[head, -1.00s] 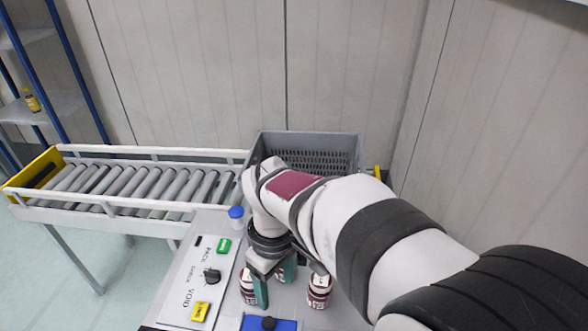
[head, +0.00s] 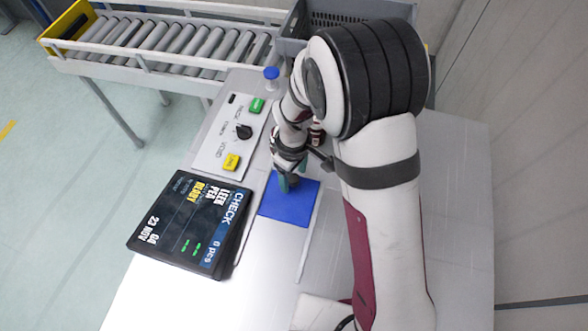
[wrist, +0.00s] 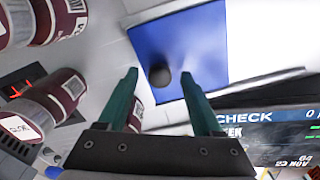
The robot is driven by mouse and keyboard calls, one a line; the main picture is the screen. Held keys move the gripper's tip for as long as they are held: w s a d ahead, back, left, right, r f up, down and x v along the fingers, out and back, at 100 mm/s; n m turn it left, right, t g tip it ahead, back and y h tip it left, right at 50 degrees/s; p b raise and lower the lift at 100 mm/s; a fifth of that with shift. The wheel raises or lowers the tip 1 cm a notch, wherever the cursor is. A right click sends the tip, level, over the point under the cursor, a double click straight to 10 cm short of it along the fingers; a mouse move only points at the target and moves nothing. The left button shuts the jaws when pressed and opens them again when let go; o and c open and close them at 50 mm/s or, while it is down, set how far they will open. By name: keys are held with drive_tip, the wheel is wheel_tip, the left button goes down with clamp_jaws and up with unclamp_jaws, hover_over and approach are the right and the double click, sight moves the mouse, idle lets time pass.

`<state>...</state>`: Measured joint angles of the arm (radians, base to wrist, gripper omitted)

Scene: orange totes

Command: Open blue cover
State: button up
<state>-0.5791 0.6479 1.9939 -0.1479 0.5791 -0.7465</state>
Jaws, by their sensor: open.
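The blue cover (head: 288,203) is a flat blue panel on the white table top, just right of the display screen in the head view. In the head view my gripper (head: 287,184) is over the far edge of the cover and hides the knob.
A display screen (head: 190,225) and a button panel (head: 228,140) lie left of the cover. A grey crate (head: 292,28) and roller conveyor (head: 160,40) are behind.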

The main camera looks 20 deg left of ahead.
clamp_jaws()
idle(1.4)
